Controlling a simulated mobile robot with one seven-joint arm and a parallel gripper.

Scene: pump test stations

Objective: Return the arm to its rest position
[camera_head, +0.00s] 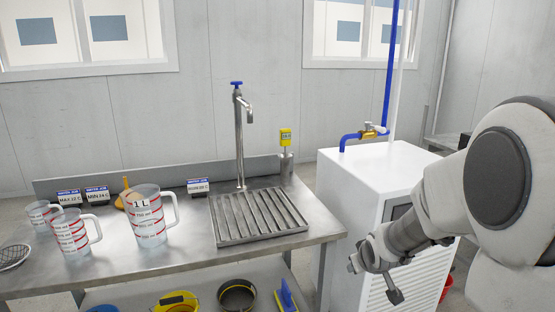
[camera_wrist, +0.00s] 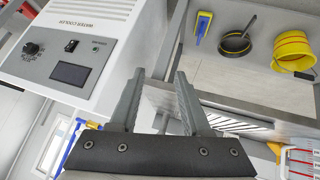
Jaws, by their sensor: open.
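My gripper (camera_head: 378,272) is at the lower right in the head view, at the end of my pale arm, in front of the white water cooler (camera_head: 370,165). In the wrist view my gripper (camera_wrist: 158,90) shows two grey fingers spread apart with nothing between them. The water cooler (camera_wrist: 85,40), with its dark display and knob, fills the upper left of that view. The gripper appears apart from the cooler and the bench.
A steel bench (camera_head: 185,255) at left carries several measuring jugs, a drain grate (camera_head: 258,215) and a tap (camera_head: 240,135). A blue pipe (camera_head: 390,70) with a brass valve (camera_head: 370,131) rises by the cooler.

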